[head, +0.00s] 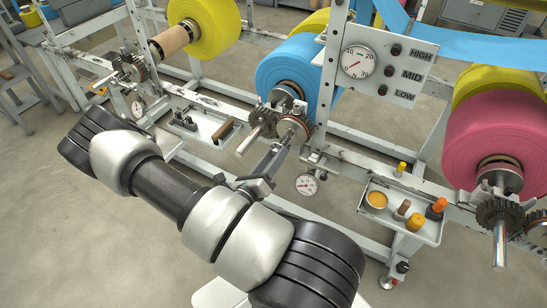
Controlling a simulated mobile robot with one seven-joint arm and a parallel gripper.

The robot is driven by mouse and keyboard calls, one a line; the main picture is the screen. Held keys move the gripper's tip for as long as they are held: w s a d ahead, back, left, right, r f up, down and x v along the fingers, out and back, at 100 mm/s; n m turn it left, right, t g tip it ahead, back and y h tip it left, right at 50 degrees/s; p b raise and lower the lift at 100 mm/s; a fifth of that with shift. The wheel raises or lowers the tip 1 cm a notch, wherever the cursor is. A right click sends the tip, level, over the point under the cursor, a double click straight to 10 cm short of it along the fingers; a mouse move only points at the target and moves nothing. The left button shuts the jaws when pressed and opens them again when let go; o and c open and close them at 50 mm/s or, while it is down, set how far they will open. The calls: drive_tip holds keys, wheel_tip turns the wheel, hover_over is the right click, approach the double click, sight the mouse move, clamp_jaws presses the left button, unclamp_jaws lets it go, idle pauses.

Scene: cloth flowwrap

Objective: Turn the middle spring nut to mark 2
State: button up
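The middle spindle carries a blue roll (285,72). On its near end are a dark toothed wheel, a metal shaft end and a round, brownish, disc-like nut (292,128). My gripper (281,147) reaches up from below to this nut, with its fingertips at or very near the lower edge. My arm hides part of the hand, and the gap between the fingers is too small to read. A small round dial (307,185) hangs below right of the nut; its marks are too small to read.
A panel (410,88) with a large gauge (357,62) and HIGH, MID and LOW knobs stands above right. A tray (372,218) with a cup and small bottles is at right. Another tray (212,118) sits left of the nut. Yellow (205,25) and pink (495,130) rolls flank it.

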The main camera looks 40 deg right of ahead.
clamp_jaws()
